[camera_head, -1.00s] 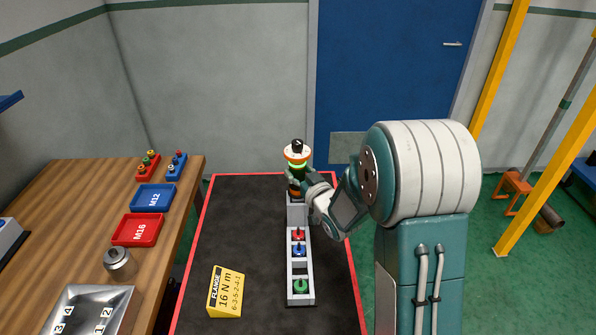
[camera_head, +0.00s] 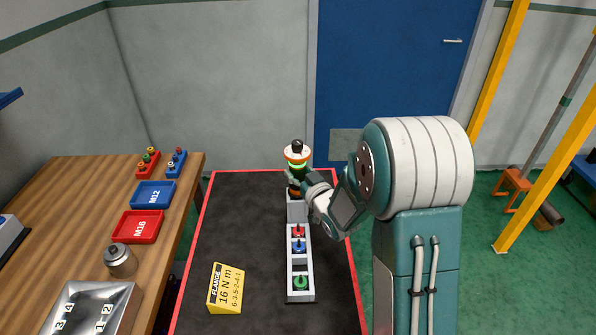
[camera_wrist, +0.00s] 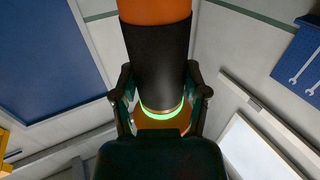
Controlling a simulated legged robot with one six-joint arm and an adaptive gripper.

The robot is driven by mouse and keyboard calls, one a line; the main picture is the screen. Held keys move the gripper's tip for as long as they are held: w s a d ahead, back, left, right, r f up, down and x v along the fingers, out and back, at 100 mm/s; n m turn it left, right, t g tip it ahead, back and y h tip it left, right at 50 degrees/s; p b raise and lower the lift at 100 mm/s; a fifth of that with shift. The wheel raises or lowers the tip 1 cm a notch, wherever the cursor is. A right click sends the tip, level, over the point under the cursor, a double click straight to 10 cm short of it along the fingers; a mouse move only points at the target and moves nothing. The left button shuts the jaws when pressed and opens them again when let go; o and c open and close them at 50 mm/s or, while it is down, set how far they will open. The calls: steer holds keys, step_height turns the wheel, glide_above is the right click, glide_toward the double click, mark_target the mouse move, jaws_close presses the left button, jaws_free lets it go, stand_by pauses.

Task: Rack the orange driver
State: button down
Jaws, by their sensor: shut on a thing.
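The wrist view shows the driver's black sleeve (camera_wrist: 157,60) and green ring between the two fingers of my gripper (camera_wrist: 160,98). A grey rack (camera_head: 290,270) runs towards me, holding red, blue and green-topped pieces. Its taller far block (camera_head: 297,209) is just below the driver. Whether the driver's lower end touches or enters that block is hidden.
A yellow flange card (camera_head: 226,289) stands left of the rack on the red-edged mat (camera_head: 240,215). The wooden bench (camera_head: 80,190) at left holds a blue M12 tray (camera_head: 153,194), a red M16 tray (camera_head: 138,227), a metal canister (camera_head: 120,260) and a numbered metal tray (camera_head: 95,305).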

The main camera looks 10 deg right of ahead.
steer(key=shift+f, duration=0.35)
stand_by(0.9)
jaws_free()
steer(key=shift+f, duration=0.15)
steer(key=v, duration=1.2)
steer(key=shift+w, duration=0.1)
